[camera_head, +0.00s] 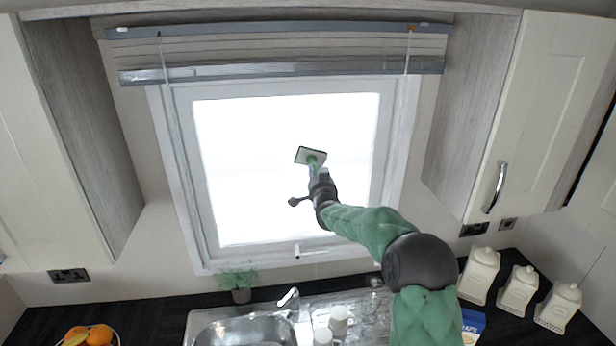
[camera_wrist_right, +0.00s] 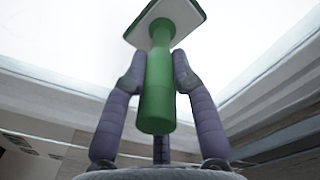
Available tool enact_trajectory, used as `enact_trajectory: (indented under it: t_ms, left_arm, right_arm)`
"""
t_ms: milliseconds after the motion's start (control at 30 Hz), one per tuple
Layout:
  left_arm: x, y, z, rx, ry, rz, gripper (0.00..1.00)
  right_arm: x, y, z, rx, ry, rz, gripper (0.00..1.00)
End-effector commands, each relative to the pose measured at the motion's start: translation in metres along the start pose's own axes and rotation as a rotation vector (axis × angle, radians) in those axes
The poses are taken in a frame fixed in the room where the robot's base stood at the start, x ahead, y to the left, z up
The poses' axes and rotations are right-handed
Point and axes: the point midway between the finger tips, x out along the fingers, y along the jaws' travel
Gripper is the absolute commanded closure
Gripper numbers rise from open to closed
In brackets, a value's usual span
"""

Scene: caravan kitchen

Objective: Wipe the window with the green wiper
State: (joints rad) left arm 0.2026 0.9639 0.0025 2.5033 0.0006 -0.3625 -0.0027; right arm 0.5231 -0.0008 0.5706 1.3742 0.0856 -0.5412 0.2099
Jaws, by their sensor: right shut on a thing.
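The green wiper (camera_head: 312,157) is in front of the window (camera_head: 255,180), near the middle of the pane. Its flat rectangular head has a pale face and a green edge. My right gripper (camera_head: 316,172) is shut on the wiper's green handle. In the right wrist view, the handle (camera_wrist_right: 158,90) sits between the two fingers of the right gripper (camera_wrist_right: 158,75), with the wiper head (camera_wrist_right: 170,22) beyond the fingertips against the bright pane. I cannot tell whether the head touches the glass. My left gripper is not in view.
A rolled blind (camera_head: 280,70) hangs above the window. Cupboards stand at left (camera_head: 55,130) and right (camera_head: 535,110). Below are a sink (camera_head: 240,328), tap (camera_head: 289,298), potted plant (camera_head: 240,295), white cups (camera_head: 338,318), fruit (camera_head: 98,335) and cream canisters (camera_head: 480,275).

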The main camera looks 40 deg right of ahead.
Motion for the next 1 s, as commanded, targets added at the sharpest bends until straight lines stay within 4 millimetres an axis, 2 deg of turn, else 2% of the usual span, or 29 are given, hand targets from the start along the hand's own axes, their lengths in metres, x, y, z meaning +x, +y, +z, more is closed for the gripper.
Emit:
enact_trajectory:
  t_ms: [367, 567, 800, 1000]
  left_arm:
    - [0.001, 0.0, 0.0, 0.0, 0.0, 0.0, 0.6]
    - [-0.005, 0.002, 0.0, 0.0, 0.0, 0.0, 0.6]
    - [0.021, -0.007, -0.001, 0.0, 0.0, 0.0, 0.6]
    - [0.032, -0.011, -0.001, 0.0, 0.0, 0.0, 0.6]
  right_arm:
    - [0.001, 0.031, -0.023, 0.0, 0.006, 0.003, 1.0]
    - [0.002, 0.046, -0.035, 0.0, 0.006, 0.003, 1.0]
    - [0.003, 0.067, -0.042, 0.0, 0.006, 0.002, 1.0]
    - [0.004, 0.082, -0.053, -0.001, 0.006, 0.002, 1.0]
